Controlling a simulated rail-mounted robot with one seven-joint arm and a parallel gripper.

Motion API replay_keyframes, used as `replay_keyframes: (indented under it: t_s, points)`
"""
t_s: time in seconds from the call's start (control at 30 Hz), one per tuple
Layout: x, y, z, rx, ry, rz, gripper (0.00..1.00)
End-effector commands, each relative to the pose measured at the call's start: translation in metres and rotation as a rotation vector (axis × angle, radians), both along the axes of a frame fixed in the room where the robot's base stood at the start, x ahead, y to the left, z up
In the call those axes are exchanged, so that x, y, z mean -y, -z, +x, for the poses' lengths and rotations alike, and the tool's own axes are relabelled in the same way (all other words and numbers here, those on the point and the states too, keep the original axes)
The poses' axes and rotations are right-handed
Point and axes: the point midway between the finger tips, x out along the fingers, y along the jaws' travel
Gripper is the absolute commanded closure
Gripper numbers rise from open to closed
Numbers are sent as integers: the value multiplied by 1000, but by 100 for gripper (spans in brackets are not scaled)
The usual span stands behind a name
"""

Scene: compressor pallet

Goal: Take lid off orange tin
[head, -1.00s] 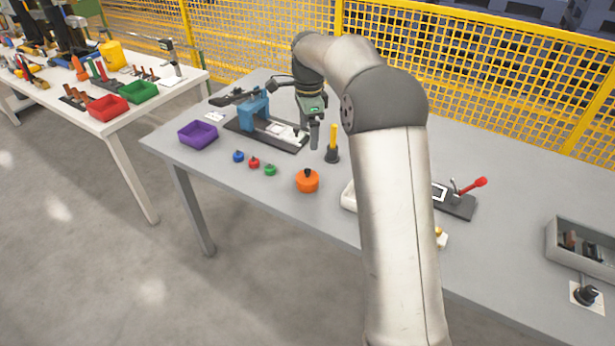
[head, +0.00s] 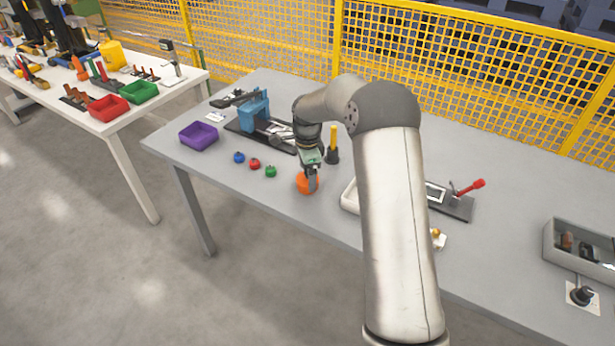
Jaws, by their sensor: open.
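The orange tin (head: 302,186) stands on the grey table near its front edge, left of my arm. My gripper (head: 312,184) is over the tin, pointing down, and is open. Its fingers cover the right part of the tin and hide the dark knob on the lid. I cannot tell whether the fingers touch the lid. The lid's seam is too small to make out.
Blue (head: 239,157), red (head: 255,163) and green (head: 271,171) small knobbed pieces lie left of the tin. A purple bin (head: 198,136) is farther left. A yellow-handled tool (head: 333,142) stands behind. A white tray (head: 349,197) is close on the right, partly behind my arm.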

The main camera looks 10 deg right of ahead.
Motion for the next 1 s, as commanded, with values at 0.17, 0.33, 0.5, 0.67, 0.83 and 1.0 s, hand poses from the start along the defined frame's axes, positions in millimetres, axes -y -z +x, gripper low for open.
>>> replay_keyframes:
  t_s: [0.17,0.33,0.5,0.67,0.83,1.0]
  points:
    - [0,2,0,1,0,0,13]
    - [0,2,0,1,0,0,41]
    - [0,2,0,1,0,-1,61]
    - [0,1,0,1,0,-1,61]
    - [0,-1,0,2,0,-1,61]
    - [0,-15,1,4,-1,-2,61]
